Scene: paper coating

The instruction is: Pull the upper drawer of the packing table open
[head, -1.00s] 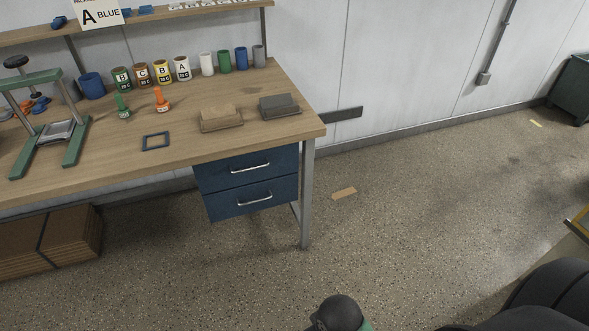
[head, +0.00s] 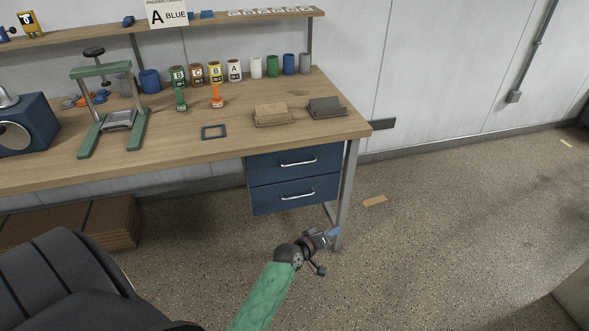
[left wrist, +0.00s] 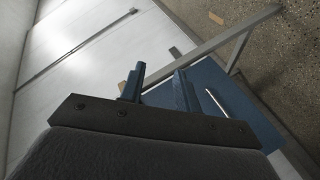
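The packing table (head: 215,150) has two blue drawers under its right end. The upper drawer (head: 270,165) is shut, with a silver bar handle (head: 298,161) across its front. The lower drawer (head: 275,198) is also shut. My left gripper (head: 334,233) is in front of and below the drawers, near the table's right leg, apart from both handles. In the left wrist view its two blue fingers (left wrist: 160,88) are spread with nothing between them. One silver handle (left wrist: 215,104) shows beside them there; I cannot tell which drawer it belongs to. My right gripper is out of view.
The metal table leg (head: 346,195) stands just right of the drawers. The tabletop holds a green press frame (head: 100,72), cups, stamps and two blocks. The floor right of the leg is mostly clear.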

